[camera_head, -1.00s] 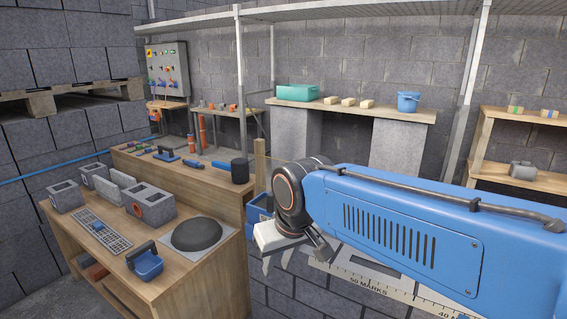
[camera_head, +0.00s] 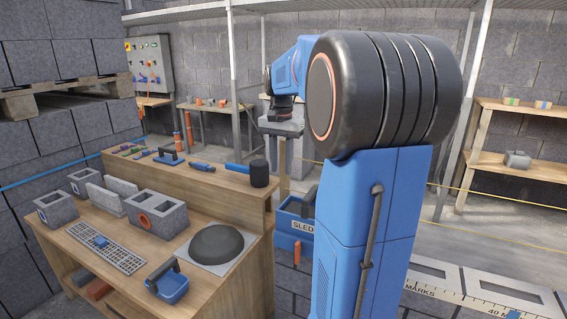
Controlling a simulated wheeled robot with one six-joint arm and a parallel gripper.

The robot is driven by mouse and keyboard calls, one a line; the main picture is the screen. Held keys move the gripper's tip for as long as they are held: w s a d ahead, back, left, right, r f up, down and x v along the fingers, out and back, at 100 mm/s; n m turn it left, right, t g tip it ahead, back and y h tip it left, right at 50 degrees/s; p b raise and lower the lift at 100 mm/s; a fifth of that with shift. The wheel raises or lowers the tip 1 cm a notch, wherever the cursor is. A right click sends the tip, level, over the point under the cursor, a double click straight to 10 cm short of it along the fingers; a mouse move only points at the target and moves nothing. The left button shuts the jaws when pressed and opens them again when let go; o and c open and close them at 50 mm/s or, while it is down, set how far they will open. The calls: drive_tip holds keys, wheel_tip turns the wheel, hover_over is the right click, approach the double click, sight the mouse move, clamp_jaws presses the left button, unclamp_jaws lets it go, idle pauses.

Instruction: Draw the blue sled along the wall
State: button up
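The wall's top (camera_head: 450,287) runs to the lower right, with a printed scale showing "MARKS" and "40 M". My gripper (camera_head: 281,138) is at the far end of my blue arm, above and beyond the sled and apart from it in the picture. Its grey body shows, but its fingers are too small and blend with the grey pillar behind, so I cannot tell their opening.
A wooden workbench (camera_head: 150,292) at left holds hollow blocks (camera_head: 157,213), a grate (camera_head: 105,247), a blue-handled tool (camera_head: 170,282) and a dark mound (camera_head: 216,244) on a board. A mallet (camera_head: 258,173) lies on its raised shelf. A yellow string (camera_head: 500,196) runs beyond the wall.

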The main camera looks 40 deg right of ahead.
sight(284, 202)
drive_tip(key=shift+m, duration=0.3)
drive_tip(key=f, duration=0.5)
drive_tip(key=d+f, duration=0.1)
drive_tip(key=f, duration=1.1)
drive_tip(key=shift+w+d+f, duration=0.2)
drive_tip(key=shift+d, duration=0.05)
clamp_jaws()
idle(0.7)
drive_tip(key=shift+f, duration=0.1)
idle(0.5)
drive_tip(key=shift+s, duration=0.1)
